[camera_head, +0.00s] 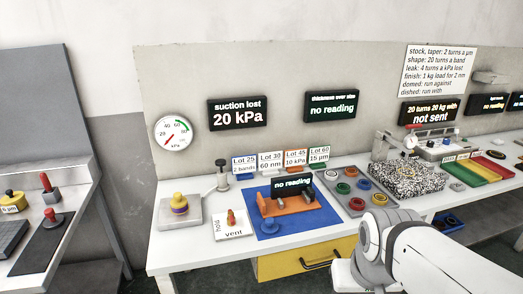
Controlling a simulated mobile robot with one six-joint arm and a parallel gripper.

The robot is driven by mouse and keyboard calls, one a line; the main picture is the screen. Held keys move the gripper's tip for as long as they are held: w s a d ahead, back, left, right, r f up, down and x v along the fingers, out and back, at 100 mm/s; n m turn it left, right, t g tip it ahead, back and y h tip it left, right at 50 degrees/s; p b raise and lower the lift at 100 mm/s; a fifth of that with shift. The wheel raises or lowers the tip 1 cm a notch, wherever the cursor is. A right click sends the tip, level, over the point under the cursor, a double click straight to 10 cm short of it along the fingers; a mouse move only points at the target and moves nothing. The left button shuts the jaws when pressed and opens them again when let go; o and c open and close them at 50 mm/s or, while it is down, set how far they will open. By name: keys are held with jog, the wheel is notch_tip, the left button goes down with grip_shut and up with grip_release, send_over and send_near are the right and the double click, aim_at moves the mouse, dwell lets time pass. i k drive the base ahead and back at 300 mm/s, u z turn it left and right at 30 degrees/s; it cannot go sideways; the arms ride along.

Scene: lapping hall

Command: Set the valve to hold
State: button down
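The valve is a white plate (243,231) on the bench, marked "hold" along its left side and "vent" along its front edge. A small orange lever (231,217) stands on it. The lever lies roughly front to back, with its near end towards "vent"; which end is the pointer is too small to tell. Nothing touches the lever. My arm reaches in at the lower right, well to the right of the valve. My gripper's fingers do not show.
A gauge (173,132) and a "suction lost 20 kPa" display (237,113) are on the wall panel. Left of the valve is a grey plate (190,217) with a yellow knob. Right of it, a blue mat (270,226) bears an orange stand (290,207).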

aim_at(231, 217)
jog(key=u, duration=0.75)
jog(key=k, duration=1.25)
jog(key=u, duration=1.3)
jog(key=i, duration=0.7)
jog(key=z, duration=0.6)
jog(key=i, duration=1.45)
jog(key=z, duration=1.05)
jog(key=i, duration=0.35)
jog(key=z, duration=0.25)
jog(key=k, duration=0.7)
jog(key=z, duration=0.2)
